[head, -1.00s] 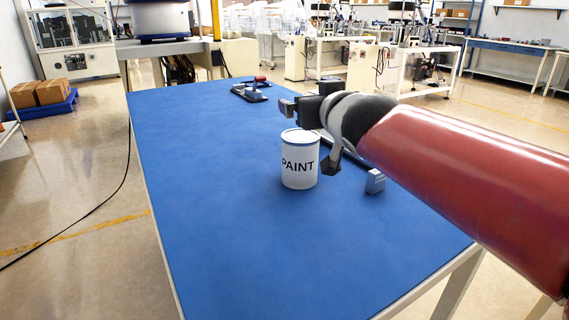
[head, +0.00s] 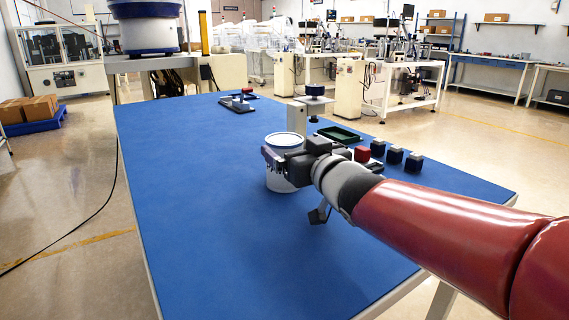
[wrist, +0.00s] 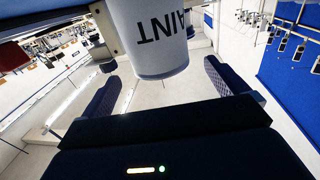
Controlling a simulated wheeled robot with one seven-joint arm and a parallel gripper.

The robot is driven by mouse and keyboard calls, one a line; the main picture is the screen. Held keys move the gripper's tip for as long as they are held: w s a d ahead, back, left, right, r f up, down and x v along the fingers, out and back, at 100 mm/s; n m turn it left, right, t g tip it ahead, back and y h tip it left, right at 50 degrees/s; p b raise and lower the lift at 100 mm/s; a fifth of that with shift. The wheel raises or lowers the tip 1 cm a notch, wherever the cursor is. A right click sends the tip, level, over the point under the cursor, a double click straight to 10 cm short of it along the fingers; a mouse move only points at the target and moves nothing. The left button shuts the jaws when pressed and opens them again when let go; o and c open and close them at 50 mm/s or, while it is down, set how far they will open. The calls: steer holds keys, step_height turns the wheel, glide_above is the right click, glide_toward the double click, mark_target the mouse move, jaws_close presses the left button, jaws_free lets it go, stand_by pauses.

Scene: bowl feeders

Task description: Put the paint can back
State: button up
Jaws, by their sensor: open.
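The white paint can (head: 286,141) stands upright on the blue table, with a pale blue lid rim. My gripper (head: 281,160) is level with the can's upper body and crosses in front of it, hiding its label in the head view. In the wrist view, the can (wrist: 160,42) appears upside down, with part of its lettering showing, near the tips of my two spread fingers (wrist: 163,76). The jaws are open. I cannot tell whether a finger touches the can.
Behind the can stand a grey stand with a dark round top (head: 315,100) and a green tray (head: 338,135). A grey fixture (head: 238,103) lies at the far end. The table's left and front (head: 215,230) are clear.

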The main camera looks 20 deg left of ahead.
mark_target(284, 138)
steer(key=p+x, duration=0.1)
steer(key=x, duration=0.4)
steer(key=shift+w+a, duration=0.2)
steer(key=shift+a, duration=0.1)
steer(key=shift+c, duration=0.5)
steer(key=c, duration=1.7)
steer(key=shift+r, duration=0.1)
steer(key=shift+c, duration=1.1)
